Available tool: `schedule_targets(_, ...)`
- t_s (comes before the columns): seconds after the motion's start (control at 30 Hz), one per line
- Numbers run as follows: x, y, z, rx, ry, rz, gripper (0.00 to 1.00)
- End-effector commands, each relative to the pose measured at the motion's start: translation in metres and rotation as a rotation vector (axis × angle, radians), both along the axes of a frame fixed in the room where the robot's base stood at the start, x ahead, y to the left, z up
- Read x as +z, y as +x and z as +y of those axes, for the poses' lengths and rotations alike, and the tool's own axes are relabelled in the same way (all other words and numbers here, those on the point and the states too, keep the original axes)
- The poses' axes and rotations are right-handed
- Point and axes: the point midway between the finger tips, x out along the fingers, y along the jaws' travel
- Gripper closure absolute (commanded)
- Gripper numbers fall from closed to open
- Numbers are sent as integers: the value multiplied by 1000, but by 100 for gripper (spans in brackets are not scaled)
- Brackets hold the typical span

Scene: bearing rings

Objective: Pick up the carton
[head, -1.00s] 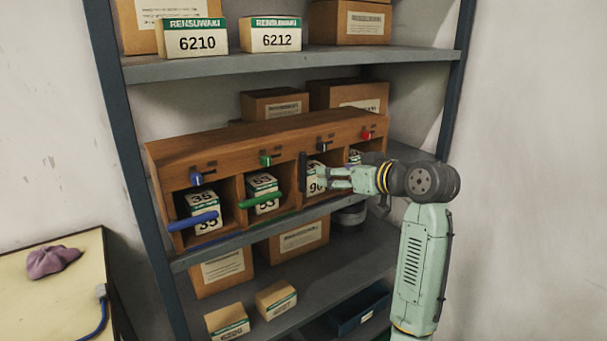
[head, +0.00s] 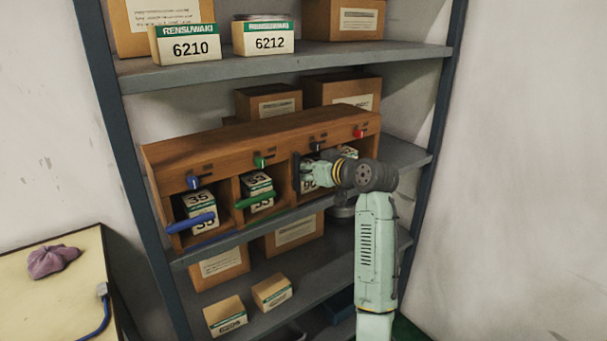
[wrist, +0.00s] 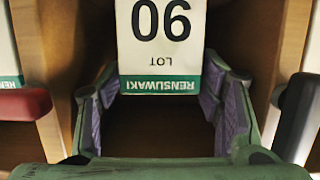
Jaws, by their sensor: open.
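The carton (wrist: 160,40) marked 90, white with a green RENSUWAKI band, stands in a compartment of the wooden rack and shows upside down in the wrist view. In the head view only a small part of the carton (head: 309,187) shows below my gripper (head: 308,172). In the wrist view my gripper (wrist: 162,84) is open, its purple-padded fingers spread to either side of the carton's near end. I see no clear contact between pads and carton. The carton's far end is out of view.
The wooden rack (head: 220,142) has dividers close beside my fingers. A black handle (wrist: 297,115) and a red handle (wrist: 22,103) flank the opening in the wrist view. Cartons 35 (head: 198,207) and 53 (head: 258,190) stand in compartments to the left. A shelf (head: 290,62) lies above.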

Motion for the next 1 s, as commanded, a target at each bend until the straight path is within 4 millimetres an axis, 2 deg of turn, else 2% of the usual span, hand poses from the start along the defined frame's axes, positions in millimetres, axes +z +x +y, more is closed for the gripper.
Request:
schedule_targets(0.07,0,0,0,0,0,0,42)
schedule_targets(0.93,0,-1,0,1,0,0,100)
schedule_targets(1.0,3,-1,0,1,1,-5,100)
